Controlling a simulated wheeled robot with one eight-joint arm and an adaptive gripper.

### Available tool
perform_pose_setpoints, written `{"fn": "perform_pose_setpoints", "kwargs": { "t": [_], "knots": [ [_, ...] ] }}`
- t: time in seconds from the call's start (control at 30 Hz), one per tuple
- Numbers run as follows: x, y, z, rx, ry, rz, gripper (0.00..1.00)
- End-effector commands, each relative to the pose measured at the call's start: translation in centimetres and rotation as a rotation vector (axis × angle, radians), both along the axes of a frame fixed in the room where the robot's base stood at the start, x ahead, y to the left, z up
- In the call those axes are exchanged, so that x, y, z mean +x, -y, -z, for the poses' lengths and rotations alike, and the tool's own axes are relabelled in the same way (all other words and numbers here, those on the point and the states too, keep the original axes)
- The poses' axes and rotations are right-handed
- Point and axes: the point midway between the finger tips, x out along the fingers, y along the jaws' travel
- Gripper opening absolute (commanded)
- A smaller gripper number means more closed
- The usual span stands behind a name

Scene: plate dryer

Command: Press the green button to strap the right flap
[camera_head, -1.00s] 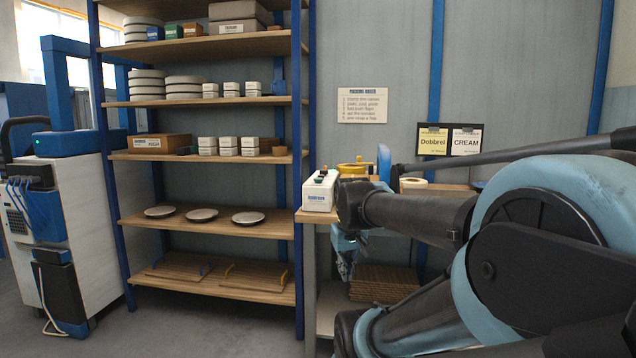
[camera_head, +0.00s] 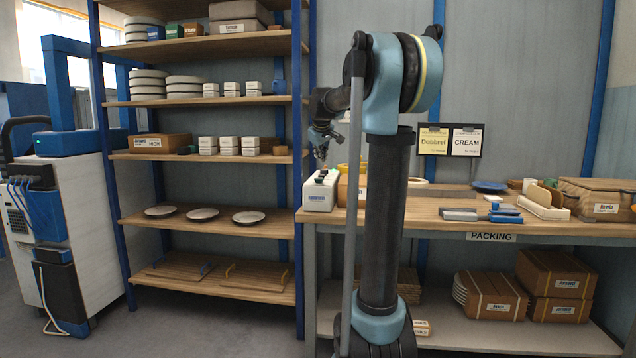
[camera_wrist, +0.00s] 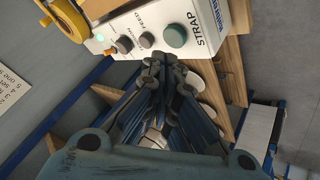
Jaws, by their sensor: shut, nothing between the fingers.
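The white strapping machine (camera_head: 319,194) stands at the left end of the packing table. In the wrist view its panel (camera_wrist: 203,14) is lettered STRAP and FEED. The round grey-green button (camera_wrist: 175,36) sits beside the word STRAP. My gripper (camera_wrist: 165,68) is shut and empty, with its fingertips just below that button in the picture. I cannot tell whether they touch it. In the head view my gripper (camera_head: 321,152) points down above the machine, with a visible gap. I cannot make out a right flap in either view.
Two darker knobs (camera_wrist: 146,40) and a small green light (camera_wrist: 100,37) share the panel. A yellow ring (camera_wrist: 62,16) is beside the machine. The packing table (camera_head: 450,226) holds tools and a carton (camera_head: 598,196) at right. Shelves (camera_head: 205,228) stand to the left.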

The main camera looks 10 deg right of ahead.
Motion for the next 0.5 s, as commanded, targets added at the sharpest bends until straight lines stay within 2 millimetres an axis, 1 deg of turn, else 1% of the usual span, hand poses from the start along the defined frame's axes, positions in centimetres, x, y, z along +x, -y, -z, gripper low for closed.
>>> {"fn": "perform_pose_setpoints", "kwargs": {
  "t": [0.03, 0.1, 0.2, 0.3, 0.5],
  "knots": [
    [1.8, -0.1, -0.7, -0.012, 0.014, -0.013, 0.00],
    [3.6, -0.3, -1.4, -0.029, 0.032, -0.031, 0.00],
    [5.5, -0.4, -2.0, -0.047, 0.051, -0.049, 0.00],
    [6.5, -0.5, -2.4, -0.057, 0.061, -0.058, 0.00],
    [6.9, -0.5, -2.5, -0.060, 0.064, -0.061, 0.00]
  ]
}}
